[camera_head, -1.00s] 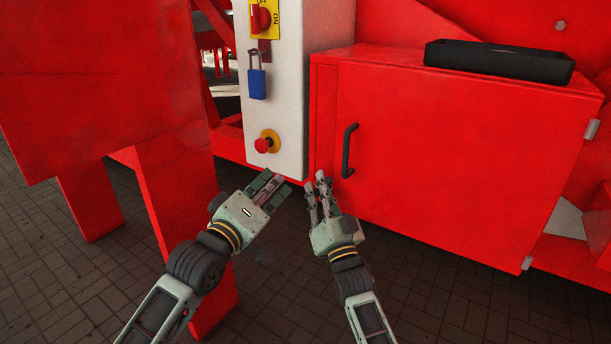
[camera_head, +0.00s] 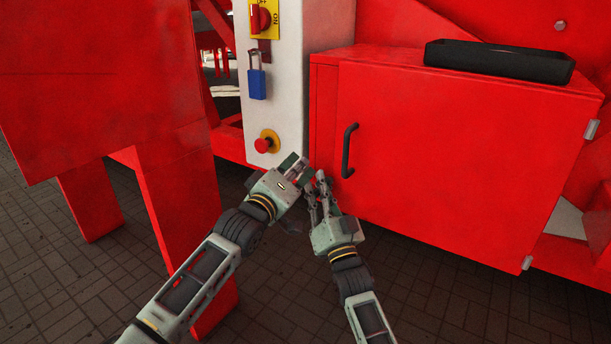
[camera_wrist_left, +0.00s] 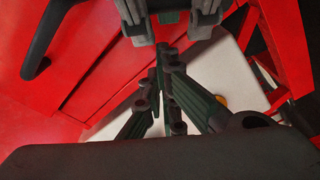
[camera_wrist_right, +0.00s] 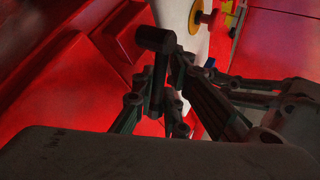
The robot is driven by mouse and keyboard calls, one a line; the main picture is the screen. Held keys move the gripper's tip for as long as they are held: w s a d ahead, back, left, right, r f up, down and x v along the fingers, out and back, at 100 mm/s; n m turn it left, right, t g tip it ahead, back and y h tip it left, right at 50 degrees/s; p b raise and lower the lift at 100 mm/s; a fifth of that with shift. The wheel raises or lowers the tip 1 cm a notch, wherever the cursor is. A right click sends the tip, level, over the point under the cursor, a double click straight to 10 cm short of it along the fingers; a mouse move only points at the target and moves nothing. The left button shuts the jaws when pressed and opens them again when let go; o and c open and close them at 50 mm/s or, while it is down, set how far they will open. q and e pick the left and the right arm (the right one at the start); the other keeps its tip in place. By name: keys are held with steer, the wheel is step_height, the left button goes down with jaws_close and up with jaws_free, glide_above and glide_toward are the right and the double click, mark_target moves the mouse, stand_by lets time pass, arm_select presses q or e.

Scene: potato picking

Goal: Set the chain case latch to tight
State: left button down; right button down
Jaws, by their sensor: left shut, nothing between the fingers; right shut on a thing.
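The latch is hidden in the head view, low beside the red case (camera_head: 455,150). In the right wrist view a dark lever with a round black end (camera_wrist_right: 155,40), seemingly the latch, stands between my right fingers. My right gripper (camera_head: 319,184) is shut on it; its fingers also show in the right wrist view (camera_wrist_right: 162,95). Its setting cannot be read. My left gripper (camera_head: 295,163) is shut and empty, just left of the right one, by the lower edge of the pale control box (camera_head: 285,70). The right gripper shows close ahead in the left wrist view (camera_wrist_left: 172,12).
A black door handle (camera_head: 348,150) is on the case front, close to my right gripper. The control box carries a red stop button (camera_head: 263,145), a blue padlock (camera_head: 257,85) and a red switch (camera_head: 257,18). A black tray (camera_head: 498,47) sits on the case. The paved floor is clear.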

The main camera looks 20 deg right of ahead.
arm_select(q)
steer(key=shift+s+d+f, duration=0.2)
steer(key=shift+s+f, duration=0.2)
steer(key=shift+s, duration=0.1)
steer(key=shift+s+d+f, duration=0.15)
steer(key=shift+s+f, duration=0.2)
steer(key=shift+s, duration=0.1)
arm_select(e)
steer(key=shift+d+f, duration=0.1)
steer(key=shift+d, duration=0.15)
arm_select(q)
steer(key=shift+s+d+f+m, duration=0.3)
steer(key=shift+s+m, duration=0.1)
steer(key=shift+s, duration=0.1)
arm_select(e)
steer(key=c, duration=1.8)
jaws_free()
arm_select(q)
steer(key=shift+d, duration=0.2)
arm_select(e)
steer(key=shift+a, duration=0.1)
arm_select(q)
steer(key=shift+a, duration=0.1)
arm_select(e)
steer(key=shift+s, duration=0.1)
